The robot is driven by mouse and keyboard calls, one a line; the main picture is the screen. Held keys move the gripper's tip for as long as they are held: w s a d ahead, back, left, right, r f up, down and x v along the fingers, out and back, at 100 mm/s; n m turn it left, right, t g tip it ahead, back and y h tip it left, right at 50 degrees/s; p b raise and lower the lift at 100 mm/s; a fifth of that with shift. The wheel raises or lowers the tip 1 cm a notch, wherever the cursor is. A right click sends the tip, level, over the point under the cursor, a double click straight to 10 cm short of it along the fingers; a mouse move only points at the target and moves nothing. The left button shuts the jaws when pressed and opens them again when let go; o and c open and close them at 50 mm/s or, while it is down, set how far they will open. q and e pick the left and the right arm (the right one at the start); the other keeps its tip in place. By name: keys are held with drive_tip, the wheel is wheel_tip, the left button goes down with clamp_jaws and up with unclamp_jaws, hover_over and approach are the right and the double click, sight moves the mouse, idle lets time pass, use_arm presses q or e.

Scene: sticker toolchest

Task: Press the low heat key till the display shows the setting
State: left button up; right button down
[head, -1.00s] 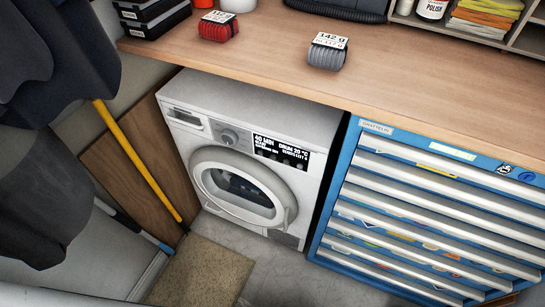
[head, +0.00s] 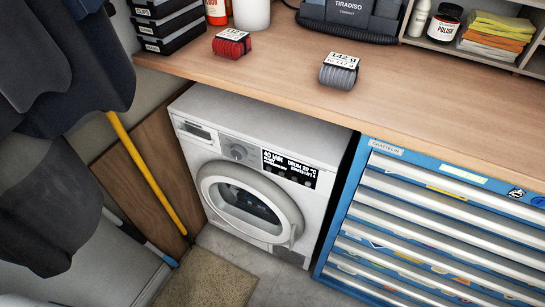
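A white front-loading machine (head: 262,125) stands under the wooden worktop at the middle of the head view. Its round door (head: 250,205) is shut. A knob (head: 238,152) sits on its upper panel. To the right of the knob is a black display (head: 290,168) with white text; it appears to read a time in minutes and a drum temperature, but the small lines are blurred. A row of small keys lies along the display's lower edge; their labels are too small to read, so I cannot tell which is low heat. Neither of my grippers is in view.
A blue drawer cabinet (head: 365,155) stands right of the machine. Red yarn (head: 232,42) and grey yarn (head: 339,71) lie on the worktop (head: 430,105). Dark clothes (head: 60,60) hang at left beside a yellow pole (head: 150,175). A beige mat (head: 205,280) lies on the floor before the machine.

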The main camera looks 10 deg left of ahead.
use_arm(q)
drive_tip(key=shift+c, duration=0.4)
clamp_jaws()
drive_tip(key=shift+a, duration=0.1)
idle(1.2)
